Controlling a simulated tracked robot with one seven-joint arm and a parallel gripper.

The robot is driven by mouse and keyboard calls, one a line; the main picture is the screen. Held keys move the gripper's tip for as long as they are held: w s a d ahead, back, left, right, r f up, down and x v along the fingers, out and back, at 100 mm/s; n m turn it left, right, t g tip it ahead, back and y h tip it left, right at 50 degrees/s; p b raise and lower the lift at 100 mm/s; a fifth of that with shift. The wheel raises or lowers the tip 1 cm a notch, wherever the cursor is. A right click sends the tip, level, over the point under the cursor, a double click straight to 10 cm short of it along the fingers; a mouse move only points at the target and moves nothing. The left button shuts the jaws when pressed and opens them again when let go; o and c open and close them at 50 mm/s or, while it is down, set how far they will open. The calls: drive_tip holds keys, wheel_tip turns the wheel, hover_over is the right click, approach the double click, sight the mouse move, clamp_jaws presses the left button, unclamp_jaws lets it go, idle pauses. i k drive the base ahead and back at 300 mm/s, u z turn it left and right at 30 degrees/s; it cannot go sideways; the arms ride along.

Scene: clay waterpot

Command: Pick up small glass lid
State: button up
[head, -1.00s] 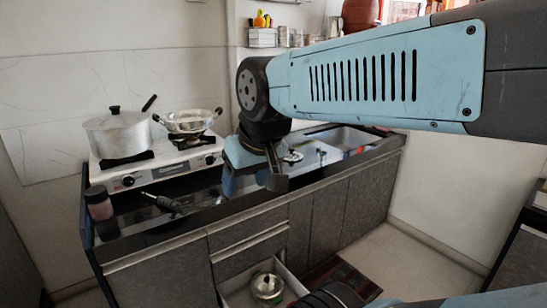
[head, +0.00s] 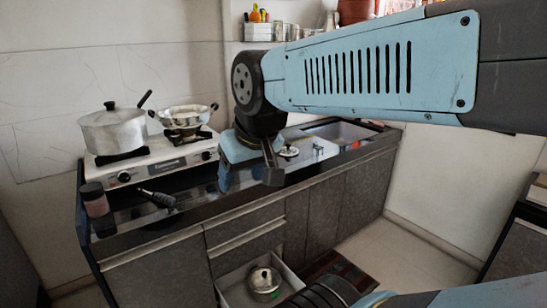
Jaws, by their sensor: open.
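A small round lid with a dark knob (head: 288,151), apparently the glass lid, lies on the counter beside the sink. It is small in the head view, so its glass is hard to make out. My gripper (head: 248,177) hangs over the counter's front part, to the left of the lid and nearer the camera. Its fingers point down and stand apart with nothing seen between them. The gripper looks clear of the lid.
A stove (head: 150,162) at left bears a lidded pot (head: 114,130) and a steel pan (head: 183,117). A dark-capped jar (head: 96,205) and a black-handled tool (head: 157,198) are on the counter. The sink (head: 340,133) is at right.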

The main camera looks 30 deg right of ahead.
sight(288, 150)
drive_tip(key=z, duration=1.9)
drive_tip(key=k, duration=0.9)
drive_tip(key=z, duration=0.7)
drive_tip(key=k, duration=0.45)
drive_tip(key=z, duration=0.35)
drive_tip(key=i, duration=2)
drive_tip(key=u, duration=0.55)
drive_tip(key=i, duration=1.1)
drive_tip(key=u, duration=0.3)
